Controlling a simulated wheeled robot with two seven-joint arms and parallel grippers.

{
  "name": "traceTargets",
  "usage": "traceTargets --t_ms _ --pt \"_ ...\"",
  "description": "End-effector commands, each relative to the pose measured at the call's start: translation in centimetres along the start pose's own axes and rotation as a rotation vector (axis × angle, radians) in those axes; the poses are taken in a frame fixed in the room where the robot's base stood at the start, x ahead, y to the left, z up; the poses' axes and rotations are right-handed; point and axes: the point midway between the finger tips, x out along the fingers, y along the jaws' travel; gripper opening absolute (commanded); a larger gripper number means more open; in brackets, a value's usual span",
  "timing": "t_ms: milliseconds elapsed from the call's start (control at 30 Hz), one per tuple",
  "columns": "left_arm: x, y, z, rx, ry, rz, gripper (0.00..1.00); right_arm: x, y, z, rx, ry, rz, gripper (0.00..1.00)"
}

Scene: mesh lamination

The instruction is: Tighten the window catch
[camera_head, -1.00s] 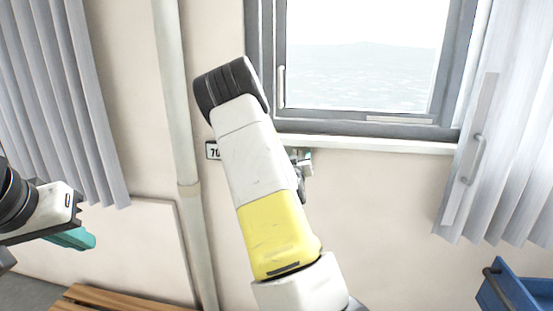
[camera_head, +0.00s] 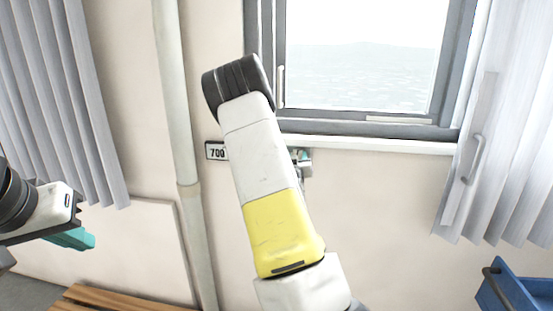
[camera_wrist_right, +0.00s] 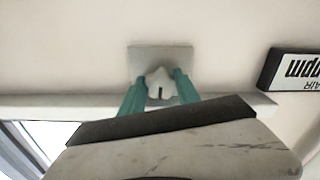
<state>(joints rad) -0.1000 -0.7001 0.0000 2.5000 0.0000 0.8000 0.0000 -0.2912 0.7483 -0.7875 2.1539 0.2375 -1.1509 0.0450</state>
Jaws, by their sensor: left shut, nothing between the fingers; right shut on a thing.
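The window catch is a pale winged knob (camera_wrist_right: 160,84) on a square grey plate (camera_wrist_right: 146,54) against the wall, just below the sill. My right gripper (camera_wrist_right: 160,90) is shut on the knob, with one teal finger on each side of it in the right wrist view. My left gripper (camera_head: 76,239) is at the far left, shut and empty, well away from the catch.
The window frame (camera_head: 360,128) and white sill (camera_head: 390,145) are above the catch. A label plate (camera_head: 214,151) is left of it, beside a vertical pipe (camera_head: 180,120). Curtains hang at both sides. A blue bin (camera_head: 515,292) is lower right and a wooden bench (camera_head: 105,300) lower left.

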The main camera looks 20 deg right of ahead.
Motion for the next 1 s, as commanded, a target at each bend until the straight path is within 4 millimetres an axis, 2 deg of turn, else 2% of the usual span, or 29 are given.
traceTargets --t_ms 1000 --pt "0.00 0.00 0.00 0.000 0.000 0.000 0.00 -0.03 -0.34 -0.06 0.926 -0.003 0.002 0.00"
